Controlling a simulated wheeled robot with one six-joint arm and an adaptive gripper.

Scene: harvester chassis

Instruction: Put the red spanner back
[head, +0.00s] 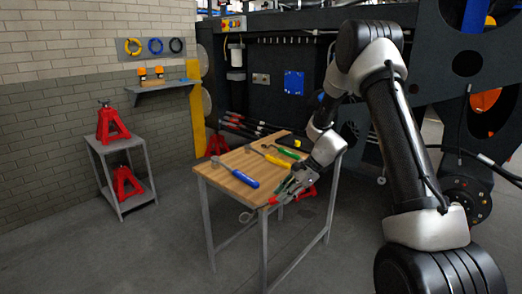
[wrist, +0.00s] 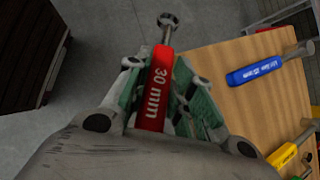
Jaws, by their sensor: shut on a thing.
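The red spanner has a red handle marked "30 mm" (wrist: 155,90) and a steel shaft with a ring-like head. My gripper (wrist: 158,75) is shut on the handle, with its green-padded fingers on either side. In the wrist view the spanner's head points up and away over the grey floor, beside the table's edge. In the head view my gripper (head: 284,192) is at the near right edge of the wooden table (head: 221,170). The spanner's head sticks out to the left there, and much of the handle is hidden by the fingers.
On the table lie a blue-handled spanner (head: 238,176), a yellow-handled one (head: 272,157) and a green-handled one (head: 284,151). The dark chassis (head: 270,95) stands behind. A grey trolley (head: 127,190) with red jack stands is at left. The floor between is clear.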

